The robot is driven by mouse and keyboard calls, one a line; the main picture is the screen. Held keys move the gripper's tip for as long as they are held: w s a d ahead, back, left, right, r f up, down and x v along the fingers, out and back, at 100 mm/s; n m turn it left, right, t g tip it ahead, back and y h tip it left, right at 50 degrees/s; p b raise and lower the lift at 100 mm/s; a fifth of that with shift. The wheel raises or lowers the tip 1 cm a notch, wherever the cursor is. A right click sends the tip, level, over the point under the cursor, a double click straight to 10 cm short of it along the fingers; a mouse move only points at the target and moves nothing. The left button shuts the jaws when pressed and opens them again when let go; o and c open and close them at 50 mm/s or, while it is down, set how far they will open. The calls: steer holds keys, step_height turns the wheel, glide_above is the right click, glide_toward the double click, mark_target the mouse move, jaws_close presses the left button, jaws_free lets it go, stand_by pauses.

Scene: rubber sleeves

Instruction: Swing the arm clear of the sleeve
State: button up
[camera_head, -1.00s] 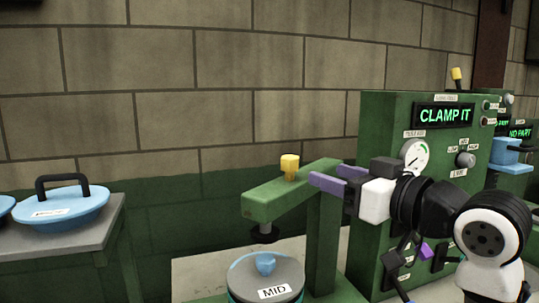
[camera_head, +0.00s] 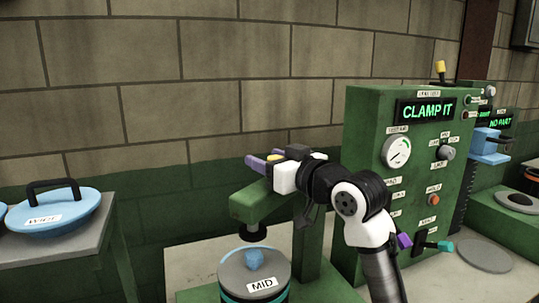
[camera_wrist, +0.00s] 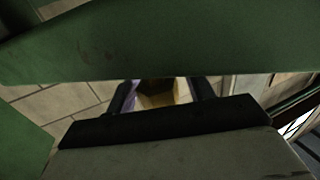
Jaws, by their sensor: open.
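The green swing arm (camera_head: 250,205) of the press reaches left from its post. Its black pad (camera_head: 253,233) hangs above a round piece labelled MID (camera_head: 235,268), with a grey top, a blue knob and a teal band. I cannot tell which part of it is the sleeve. My gripper (camera_head: 265,162), with purple fingers, is open over the top of the green arm. In the wrist view a yellow knob (camera_wrist: 160,99) shows between the dark fingers, partly covered by the green arm. In the head view my gripper hides the knob.
A green panel (camera_head: 365,190) with a gauge and a CLAMP IT display stands right of the post. A grey table (camera_head: 90,238) with a blue lid (camera_head: 50,222) is at left. A brick wall (camera_head: 230,60) is behind. A grey disc (camera_head: 485,255) lies at right.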

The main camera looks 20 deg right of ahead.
jaws_close()
stand_by(0.3)
